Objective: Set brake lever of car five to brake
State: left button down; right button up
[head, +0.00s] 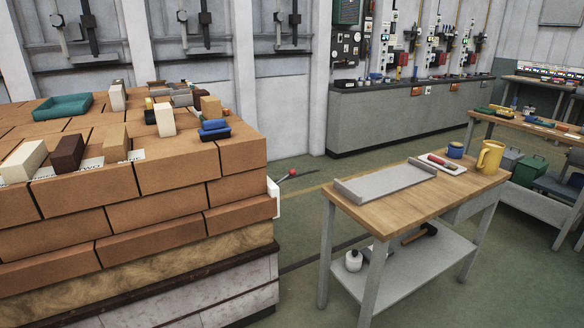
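A stack of orange-brown bricks (150,215) stands on a low car (200,305) at the left. A short lever with a red knob (292,173) sticks out past the right side of this stack, above a white plate (275,197). The lever's lower end and its pivot are hidden or too small to tell. No car number can be read, and I cannot tell the brake marking. Neither of my grippers is in view.
A wooden-topped workbench (400,205) with a grey tray (385,183) and a yellow mug (489,157) stands at the right. Green floor (295,235) lies free between the car and the bench. A grey cabinet (400,112) lines the back wall.

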aim_at(292, 173)
jog(key=i+l, duration=0.2)
jog(key=i, duration=0.5)
jog(key=i+l, duration=0.2)
jog(key=i, duration=0.45)
jog(key=i+l, duration=0.15)
jog(key=i, duration=0.55)
jog(key=l+z, duration=0.05)
